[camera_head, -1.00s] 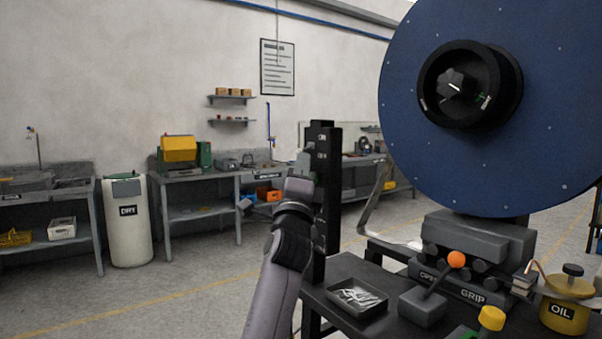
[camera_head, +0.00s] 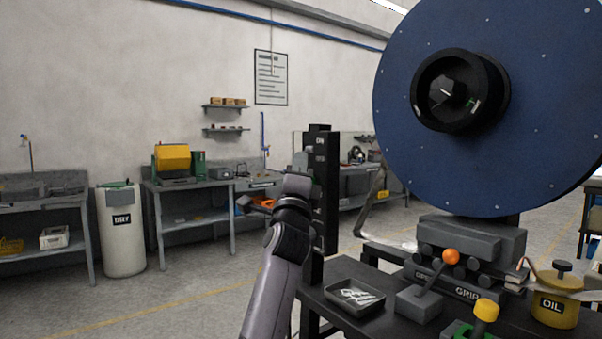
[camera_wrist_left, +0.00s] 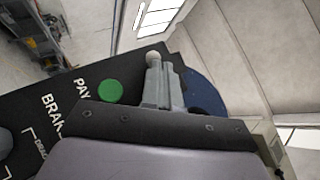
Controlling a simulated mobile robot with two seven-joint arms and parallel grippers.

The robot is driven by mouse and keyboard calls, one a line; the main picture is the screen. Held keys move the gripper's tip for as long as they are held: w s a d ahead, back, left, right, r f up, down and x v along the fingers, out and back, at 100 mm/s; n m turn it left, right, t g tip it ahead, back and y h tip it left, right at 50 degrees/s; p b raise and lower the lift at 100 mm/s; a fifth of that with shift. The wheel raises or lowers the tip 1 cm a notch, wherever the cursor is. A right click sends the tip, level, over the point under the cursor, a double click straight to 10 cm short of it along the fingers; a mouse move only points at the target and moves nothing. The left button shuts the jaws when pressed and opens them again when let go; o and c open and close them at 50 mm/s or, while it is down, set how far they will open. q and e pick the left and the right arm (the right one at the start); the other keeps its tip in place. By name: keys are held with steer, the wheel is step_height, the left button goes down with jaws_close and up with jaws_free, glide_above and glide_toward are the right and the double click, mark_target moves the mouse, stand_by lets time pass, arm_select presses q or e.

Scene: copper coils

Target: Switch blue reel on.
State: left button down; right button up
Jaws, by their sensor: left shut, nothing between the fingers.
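The blue reel (camera_head: 540,140), a large disc with a black hub, stands upright at the right of the head view. Its edge also shows in the left wrist view (camera_wrist_left: 203,88). A black upright panel (camera_head: 322,215) stands left of it, with "ON" near its top. In the left wrist view, the panel (camera_wrist_left: 75,95) carries a green round button (camera_wrist_left: 111,91) and lettering like "PAY" and "BRAK". My left gripper (camera_head: 300,165) is shut at the panel's upper part. A pale round knob (camera_wrist_left: 153,58) shows at its fingertips; I cannot tell if they touch. My right gripper is out of view.
On the black bench are a small tray (camera_head: 327,293), an orange-knobbed lever (camera_head: 451,257), a "GRIP" clamp block (camera_head: 470,243) and a yellow oil can (camera_head: 556,308). A white drum (camera_head: 122,230) and workbenches stand behind. The floor between is clear.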

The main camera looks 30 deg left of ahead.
arm_select(q)
steer(key=shift+r, duration=0.2)
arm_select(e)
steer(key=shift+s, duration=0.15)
arm_select(q)
steer(key=shift+s+a+r+p, duration=0.1)
steer(key=shift+s+r+p, duration=0.2)
steer(key=shift+r+p, duration=0.55)
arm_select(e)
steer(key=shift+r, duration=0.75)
arm_select(q)
steer(key=shift+r, duration=0.15)
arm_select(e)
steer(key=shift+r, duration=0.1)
arm_select(q)
steer(key=shift+f, duration=0.2)
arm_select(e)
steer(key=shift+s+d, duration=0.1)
